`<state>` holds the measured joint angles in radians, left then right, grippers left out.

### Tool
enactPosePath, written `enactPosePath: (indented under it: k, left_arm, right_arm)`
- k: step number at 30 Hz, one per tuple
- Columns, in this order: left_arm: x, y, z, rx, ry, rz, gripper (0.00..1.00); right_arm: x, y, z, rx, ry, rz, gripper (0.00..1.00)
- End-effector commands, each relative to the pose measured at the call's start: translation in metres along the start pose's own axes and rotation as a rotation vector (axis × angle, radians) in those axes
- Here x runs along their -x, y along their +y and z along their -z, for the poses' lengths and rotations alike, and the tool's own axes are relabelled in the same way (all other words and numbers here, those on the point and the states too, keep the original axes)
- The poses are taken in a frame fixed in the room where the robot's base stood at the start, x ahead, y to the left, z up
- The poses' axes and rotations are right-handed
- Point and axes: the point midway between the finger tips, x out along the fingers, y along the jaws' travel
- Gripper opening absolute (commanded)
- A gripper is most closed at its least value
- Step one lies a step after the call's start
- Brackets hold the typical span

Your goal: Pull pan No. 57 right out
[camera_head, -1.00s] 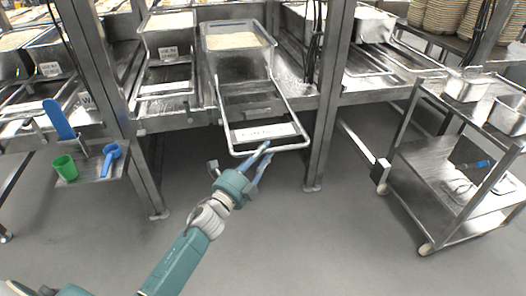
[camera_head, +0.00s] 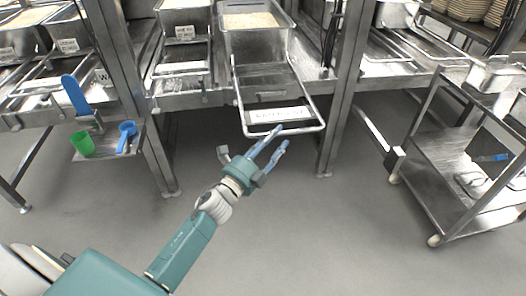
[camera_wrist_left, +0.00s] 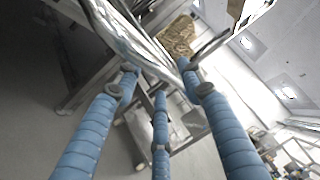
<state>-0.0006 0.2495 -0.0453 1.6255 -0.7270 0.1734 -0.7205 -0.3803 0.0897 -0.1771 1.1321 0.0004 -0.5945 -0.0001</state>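My right gripper is out of view.
A small side shelf (camera_head: 104,152) at left holds a green cup (camera_head: 82,143) and a blue scoop (camera_head: 127,131). A shelf post (camera_head: 340,110) stands right of the frame. A wheeled metal cart (camera_head: 445,185) stands at right. The floor below is clear.

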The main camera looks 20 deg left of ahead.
Motion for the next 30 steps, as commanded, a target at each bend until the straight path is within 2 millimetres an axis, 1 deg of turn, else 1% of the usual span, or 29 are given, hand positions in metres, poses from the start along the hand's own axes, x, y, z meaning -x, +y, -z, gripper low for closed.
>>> enactPosePath:
  k: [1,9,12,15,20,30]
  left_arm:
    - [0.011,0.001,0.0,-0.001,0.0,-0.003,0.39]
    - [0.07,0.002,0.001,0.003,-0.001,-0.004,0.39]
    - [0.086,0.001,0.001,0.003,-0.001,-0.004,0.39]
    - [0.097,0.001,0.001,0.002,0.001,-0.002,0.39]
    - [0.104,0.0,0.001,0.001,0.0,-0.001,0.39]
    - [0.105,0.0,0.001,0.001,0.0,-0.001,0.39]
  right_arm:
    - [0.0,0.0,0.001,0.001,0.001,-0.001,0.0]
    - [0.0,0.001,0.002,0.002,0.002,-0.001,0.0]
    - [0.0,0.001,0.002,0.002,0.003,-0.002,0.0]
    - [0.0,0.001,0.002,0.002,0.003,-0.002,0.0]
    - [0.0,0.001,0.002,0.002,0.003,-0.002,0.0]
    - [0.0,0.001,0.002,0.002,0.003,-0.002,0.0]
